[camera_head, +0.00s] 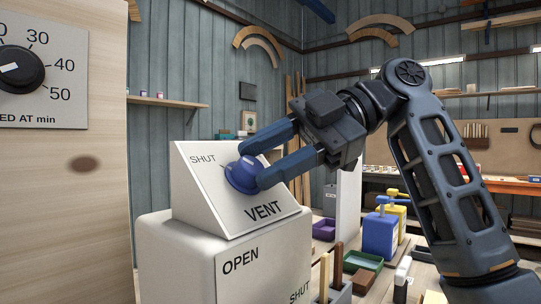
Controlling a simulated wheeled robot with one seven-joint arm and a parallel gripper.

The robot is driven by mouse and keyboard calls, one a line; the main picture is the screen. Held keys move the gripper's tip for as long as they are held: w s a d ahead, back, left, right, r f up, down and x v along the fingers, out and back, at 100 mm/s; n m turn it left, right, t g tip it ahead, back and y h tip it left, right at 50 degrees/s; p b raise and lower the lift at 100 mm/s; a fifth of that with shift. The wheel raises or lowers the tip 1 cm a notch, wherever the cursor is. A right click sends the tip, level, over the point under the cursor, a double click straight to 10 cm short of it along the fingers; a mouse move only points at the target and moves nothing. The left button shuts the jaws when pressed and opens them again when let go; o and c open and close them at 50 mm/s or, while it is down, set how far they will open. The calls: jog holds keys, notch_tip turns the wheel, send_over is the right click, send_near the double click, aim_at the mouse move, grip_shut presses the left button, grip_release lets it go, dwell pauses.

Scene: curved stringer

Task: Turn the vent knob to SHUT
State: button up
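The blue vent knob (240,176) sits on the sloped white panel (195,185), which is marked SHUT at upper left and VENT at the bottom. A pale mark shows near the knob's top, but I cannot tell exactly where it points. My gripper (251,167) comes in from the right with its two blue fingers spread about a knob's width apart. One fingertip is at the knob's upper edge and the other at its lower right edge. I cannot tell whether the fingers press on the knob. The lower finger hides part of the knob's right side.
The panel stands on a white box (180,260) marked OPEN and SHUT. A wooden board with a dial (20,72) rises at the left. At the right, a bench holds a purple tray (324,229), a green tray (363,261) and a blue container (380,233).

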jog(key=o, duration=0.4)
jog(key=v, duration=0.7)
jog(key=shift+d+r, duration=0.15)
jog(key=shift+d, duration=0.2)
jog(key=shift+w, duration=0.1)
